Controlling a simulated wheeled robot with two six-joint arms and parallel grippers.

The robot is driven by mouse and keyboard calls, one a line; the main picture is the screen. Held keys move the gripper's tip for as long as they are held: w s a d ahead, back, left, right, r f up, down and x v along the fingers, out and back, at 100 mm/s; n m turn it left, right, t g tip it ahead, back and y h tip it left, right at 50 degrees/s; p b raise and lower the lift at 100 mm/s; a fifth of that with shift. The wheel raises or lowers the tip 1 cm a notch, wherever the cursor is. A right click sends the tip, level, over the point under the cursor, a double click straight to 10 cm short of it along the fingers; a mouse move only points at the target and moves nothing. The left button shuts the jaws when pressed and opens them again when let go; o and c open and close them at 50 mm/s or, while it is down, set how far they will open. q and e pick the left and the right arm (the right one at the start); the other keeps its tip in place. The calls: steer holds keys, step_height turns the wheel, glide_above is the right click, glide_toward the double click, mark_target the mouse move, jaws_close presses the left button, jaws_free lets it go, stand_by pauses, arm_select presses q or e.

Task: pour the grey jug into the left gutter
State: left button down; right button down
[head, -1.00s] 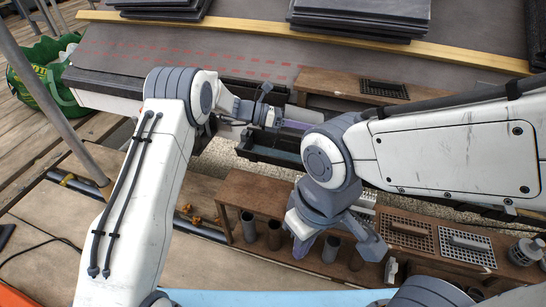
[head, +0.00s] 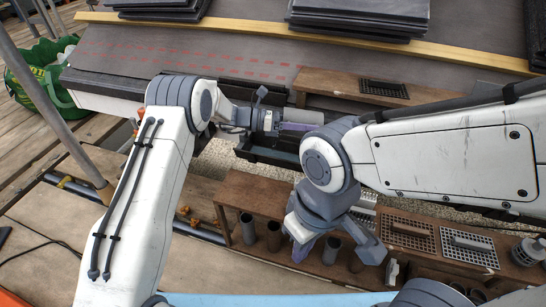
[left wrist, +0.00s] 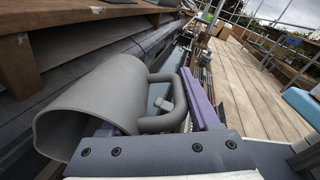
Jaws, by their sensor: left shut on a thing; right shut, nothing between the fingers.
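The grey jug (left wrist: 95,100) lies on its side in the left wrist view, its wide mouth facing the lower left and its handle (left wrist: 160,122) toward the purple fingers. My left gripper (left wrist: 196,105) is shut on the handle. In the head view the jug (head: 300,116) shows as a short light-grey cylinder beside my left gripper (head: 290,127). A dark gutter-like trough (head: 262,155) lies just below them there. No stream from the jug is visible. My right gripper (head: 302,250) is shut and empty, low over the front bench, partly hidden by its own wrist.
A small shelf with a dark grate (head: 384,89) stands behind. Slate stacks (head: 360,18) lie on the roof, and a green bag (head: 30,82) sits at left.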

arm_select(q)
steer(key=shift+a+f+h+b, duration=0.35)
steer(key=shift+a+h+b, duration=0.15)
steer(key=shift+h, duration=0.5)
stand_by(0.4)
